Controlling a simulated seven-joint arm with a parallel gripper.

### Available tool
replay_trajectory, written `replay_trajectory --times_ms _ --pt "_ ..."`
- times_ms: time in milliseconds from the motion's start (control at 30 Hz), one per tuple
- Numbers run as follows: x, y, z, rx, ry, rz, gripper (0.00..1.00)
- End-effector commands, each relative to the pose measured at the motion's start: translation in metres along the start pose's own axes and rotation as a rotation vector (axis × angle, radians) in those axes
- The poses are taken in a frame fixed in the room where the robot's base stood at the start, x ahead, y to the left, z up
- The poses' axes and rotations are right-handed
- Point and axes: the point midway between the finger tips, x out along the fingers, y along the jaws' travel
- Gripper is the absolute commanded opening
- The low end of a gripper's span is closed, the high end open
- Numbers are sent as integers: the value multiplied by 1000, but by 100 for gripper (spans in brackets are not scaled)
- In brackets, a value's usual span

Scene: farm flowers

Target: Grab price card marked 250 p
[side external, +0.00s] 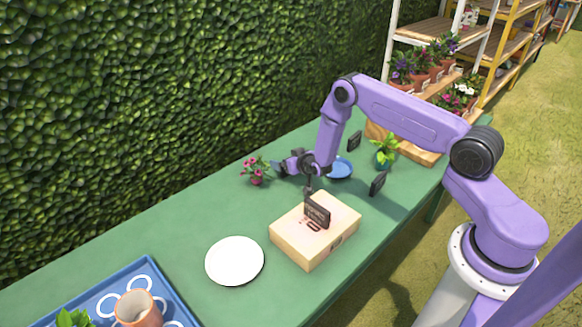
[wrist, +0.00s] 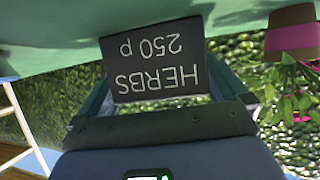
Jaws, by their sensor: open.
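The price card (wrist: 158,62) reads "HERBS 250 p" and appears upside down in the wrist view. It fills the space between the two fingers of my gripper (wrist: 165,92). The jaws are open, with one finger to either side of the card; whether either touches it cannot be told. In the side external view my gripper (side external: 284,166) is low over the green table, just right of a pink-flowered pot. The card's base and its contact with the table are hard to make out there.
The pink-flowered pot (side external: 256,172) stands close to my gripper. A pale box (side external: 300,247) has a dark card (side external: 317,213) on it. Other dark cards (side external: 378,183) (side external: 354,140), a blue saucer (side external: 341,170), a green plant (side external: 385,150), a white plate (side external: 234,261) and a blue tray (side external: 80,301) surround.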

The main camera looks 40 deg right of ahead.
Motion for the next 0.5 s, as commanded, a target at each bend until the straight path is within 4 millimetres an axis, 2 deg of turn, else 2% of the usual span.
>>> replay_trajectory --times_ms 67,100,200,500 --pt "0 0 0 0 0 0 100" --pt "0 0 0 0 0 0 97" --pt "0 0 0 0 -1 0 65" --pt "0 0 0 0 0 0 64"
